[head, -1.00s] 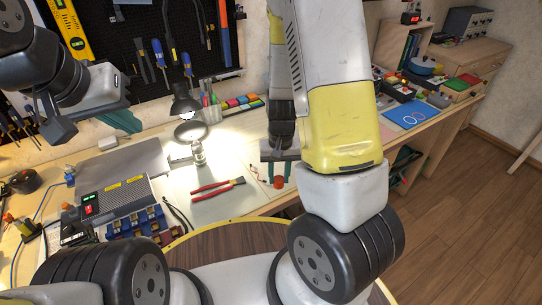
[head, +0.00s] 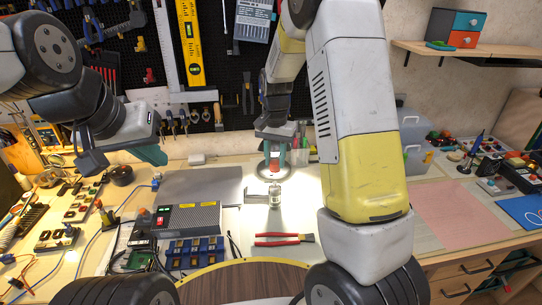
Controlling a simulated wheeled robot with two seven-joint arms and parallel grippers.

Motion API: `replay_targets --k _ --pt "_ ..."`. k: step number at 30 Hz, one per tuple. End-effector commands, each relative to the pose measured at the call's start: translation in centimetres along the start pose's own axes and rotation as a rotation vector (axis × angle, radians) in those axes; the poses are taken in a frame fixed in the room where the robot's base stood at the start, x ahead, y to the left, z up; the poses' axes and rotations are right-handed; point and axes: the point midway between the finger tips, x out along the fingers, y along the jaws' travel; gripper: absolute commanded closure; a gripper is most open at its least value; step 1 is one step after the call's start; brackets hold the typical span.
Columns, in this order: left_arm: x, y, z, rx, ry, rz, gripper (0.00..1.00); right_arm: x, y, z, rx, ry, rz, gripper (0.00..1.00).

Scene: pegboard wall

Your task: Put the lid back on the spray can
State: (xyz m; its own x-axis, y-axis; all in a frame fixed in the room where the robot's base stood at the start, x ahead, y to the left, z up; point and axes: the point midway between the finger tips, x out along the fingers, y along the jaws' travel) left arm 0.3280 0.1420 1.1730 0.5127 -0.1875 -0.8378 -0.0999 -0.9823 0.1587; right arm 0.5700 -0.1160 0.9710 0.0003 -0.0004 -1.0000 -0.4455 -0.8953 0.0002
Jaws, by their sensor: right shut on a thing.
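The spray can (head: 275,197) is a small, pale cylinder standing upright on the lit part of the workbench. My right gripper (head: 274,165) has teal fingers and points down. It is shut on the red lid (head: 274,167). In the picture the lid shows just above the can's top, with a small gap between them; I cannot tell whether they line up in depth. My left gripper (head: 152,156) hangs at the left, far from the can. Its teal fingers show from the side, so its opening is unclear.
A grey power box (head: 187,219) and blue bins (head: 193,254) are to the left. A pink mat (head: 457,214) lies at the right. Pegboard tools hang behind.

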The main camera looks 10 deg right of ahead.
Motion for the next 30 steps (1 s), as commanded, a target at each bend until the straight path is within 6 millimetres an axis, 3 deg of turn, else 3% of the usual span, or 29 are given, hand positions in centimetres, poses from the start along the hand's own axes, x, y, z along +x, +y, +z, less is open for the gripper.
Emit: replay_targets --k 18,30 --pt "0.0 0.0 0.0 0.0 0.0 0.0 1.0 5.4 0.0 0.1 -0.001 -0.002 0.001 1.0" --pt "0.0 0.0 0.0 0.0 0.0 0.0 1.0 6.2 0.0 0.1 -0.001 -0.001 0.0 1.0"
